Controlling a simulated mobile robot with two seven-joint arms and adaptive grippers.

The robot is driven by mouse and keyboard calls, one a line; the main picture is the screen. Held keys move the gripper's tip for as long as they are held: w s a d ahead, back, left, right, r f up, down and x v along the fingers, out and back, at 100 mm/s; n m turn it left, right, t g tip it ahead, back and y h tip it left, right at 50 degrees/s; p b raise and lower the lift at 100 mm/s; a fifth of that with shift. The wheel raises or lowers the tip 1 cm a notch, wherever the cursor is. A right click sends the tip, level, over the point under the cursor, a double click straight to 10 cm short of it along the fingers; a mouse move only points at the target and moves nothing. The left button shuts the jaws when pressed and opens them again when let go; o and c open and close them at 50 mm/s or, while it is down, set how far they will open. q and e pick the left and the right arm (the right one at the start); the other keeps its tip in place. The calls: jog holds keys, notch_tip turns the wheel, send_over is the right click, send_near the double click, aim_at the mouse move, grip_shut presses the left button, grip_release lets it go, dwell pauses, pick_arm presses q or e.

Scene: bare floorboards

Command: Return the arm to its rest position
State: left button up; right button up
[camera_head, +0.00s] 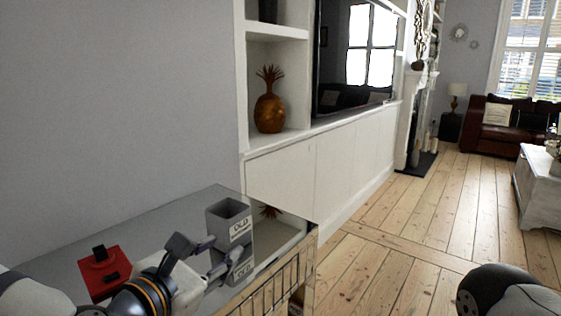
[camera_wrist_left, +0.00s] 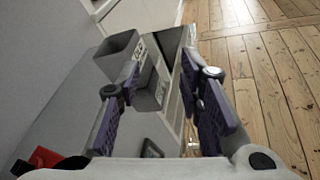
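My left arm comes in from the lower left in the head view. Its gripper (camera_head: 212,252) is over the glass-topped cabinet, close to a grey open-topped box with lettering (camera_head: 229,222). In the left wrist view the gripper (camera_wrist_left: 165,75) has its two purple-padded fingers spread apart, with nothing held between them. The grey box (camera_wrist_left: 118,48) shows beyond the left finger there, partly hidden by it; I cannot tell whether they touch. Part of my right arm shows at the lower right of the head view, but its gripper is out of view.
A red item with black parts (camera_head: 104,272) lies on the cabinet top (camera_head: 150,222) beside my left arm. White shelving holds a pineapple ornament (camera_head: 269,108) and a television (camera_head: 333,100). A white table (camera_head: 540,190) stands at right. The floorboards (camera_head: 400,240) between are clear.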

pick_arm(q)
jog(key=s+d+f+m+g, duration=0.1)
jog(key=s+f+m+g, duration=0.4)
jog(key=f, duration=0.5)
jog(key=s+d+f+m+g, duration=0.1)
jog(key=s+f+m+g, duration=0.2)
jog(key=s+f+m, duration=0.6)
jog(key=s+a+f+m+g+y, duration=0.2)
jog(key=s+a+f+m+g, duration=0.2)
jog(key=s, duration=0.8)
jog(key=s+a+f+m+g+y+p, duration=0.1)
jog(key=s+a+f+m+g+y, duration=0.2)
jog(key=s+a+f+m, duration=0.5)
jog(key=s+a+m+g, duration=0.1)
jog(key=s, duration=0.4)
jog(key=shift+a+f+g, duration=0.2)
jog(key=shift+g, duration=0.1)
pick_arm(e)
jog(key=w, duration=0.1)
jog(key=w+r, duration=0.1)
jog(key=w, duration=0.1)
jog(key=shift+w+d+r+t, duration=0.1)
jog(key=shift+w+r+t, duration=0.2)
pick_arm(q)
jog(key=shift+s, duration=0.1)
